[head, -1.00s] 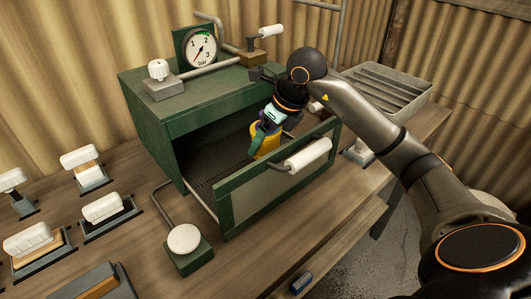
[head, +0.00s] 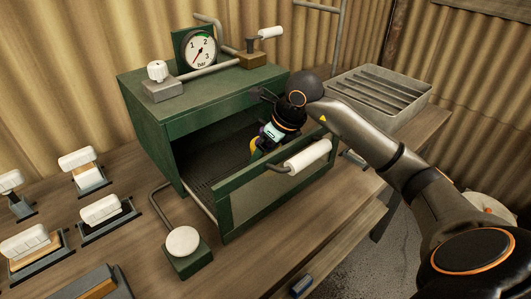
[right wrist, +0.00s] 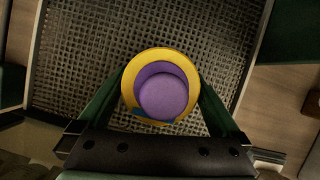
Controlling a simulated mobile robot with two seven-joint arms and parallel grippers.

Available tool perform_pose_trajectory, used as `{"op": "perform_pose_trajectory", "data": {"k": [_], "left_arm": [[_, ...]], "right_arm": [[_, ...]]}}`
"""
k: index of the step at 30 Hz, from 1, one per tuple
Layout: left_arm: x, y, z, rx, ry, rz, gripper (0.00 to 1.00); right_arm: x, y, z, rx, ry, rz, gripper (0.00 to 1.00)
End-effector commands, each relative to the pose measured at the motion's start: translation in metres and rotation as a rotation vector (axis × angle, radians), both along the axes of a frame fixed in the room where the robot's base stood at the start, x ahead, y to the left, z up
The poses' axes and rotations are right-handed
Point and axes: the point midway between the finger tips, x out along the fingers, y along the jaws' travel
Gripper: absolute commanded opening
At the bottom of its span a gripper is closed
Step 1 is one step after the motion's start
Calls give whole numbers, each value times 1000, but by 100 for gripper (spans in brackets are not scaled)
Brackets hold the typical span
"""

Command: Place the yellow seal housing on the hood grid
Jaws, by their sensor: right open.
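The yellow seal housing (right wrist: 132,87) shows from above in the right wrist view as a yellow ring around a purple inside. It sits over the grey hood grid (right wrist: 75,60), between the fingers of my right gripper (right wrist: 161,80), which is open. In the head view only a sliver of the housing (head: 254,146) shows past my right gripper (head: 260,149), low inside the green hood behind its front panel. Its underside is hidden, but it appears to stand on the grid. My left gripper is in neither view.
The hood's front panel (head: 265,193) with its white handle (head: 307,156) stands close in front of my right gripper. A pressure gauge (head: 201,48) is on top of the hood. Several white-handled blocks lie on the bench at left. A grey slotted tray (head: 375,97) is at right.

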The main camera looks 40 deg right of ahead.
Motion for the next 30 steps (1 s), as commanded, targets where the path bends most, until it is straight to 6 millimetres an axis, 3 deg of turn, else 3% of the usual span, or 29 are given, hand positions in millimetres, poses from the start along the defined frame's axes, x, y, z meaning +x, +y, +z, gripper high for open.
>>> {"op": "perform_pose_trajectory", "data": {"k": [5, 15, 21, 30], "left_arm": [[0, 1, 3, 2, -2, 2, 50], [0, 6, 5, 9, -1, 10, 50], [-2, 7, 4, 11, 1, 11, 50], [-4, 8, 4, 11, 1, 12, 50]], "right_arm": [[-2, -1, 10, -2, -3, 0, 100], [-29, -9, 74, -2, -6, -2, 100], [-42, -12, 103, -1, -2, -1, 100], [-47, -13, 113, -1, 0, 0, 100]]}}
